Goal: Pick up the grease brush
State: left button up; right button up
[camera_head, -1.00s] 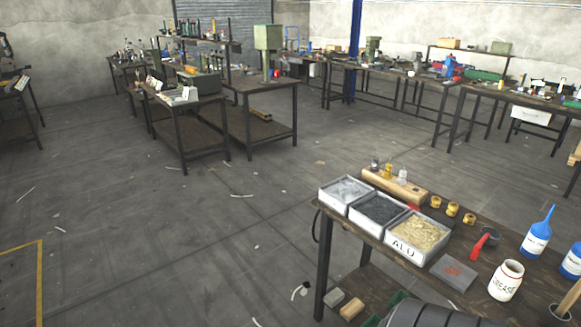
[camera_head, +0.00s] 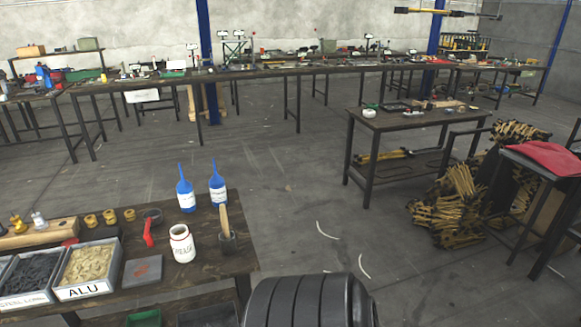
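A brush-like tool with a light wooden handle (camera_head: 224,219) stands upright in a small dark cup (camera_head: 228,243) near the right end of the dark workbench (camera_head: 215,268). It is likely the grease brush; its lower end is hidden in the cup. A white jar with red lettering (camera_head: 182,246) stands just left of it. Neither of my grippers is in view.
Two blue bottles (camera_head: 186,195) (camera_head: 218,188) stand behind the jar. A red-handled tool (camera_head: 149,232), grey block (camera_head: 143,270) and ALU bin (camera_head: 87,275) lie to the left. A ribbed black shape fills the bottom centre. Floor right of the bench is open.

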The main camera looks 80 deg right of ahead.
aim_at(224, 219)
jog(key=z, duration=1.95)
jog(key=i+j+z, duration=0.25)
jog(key=k, duration=0.1)
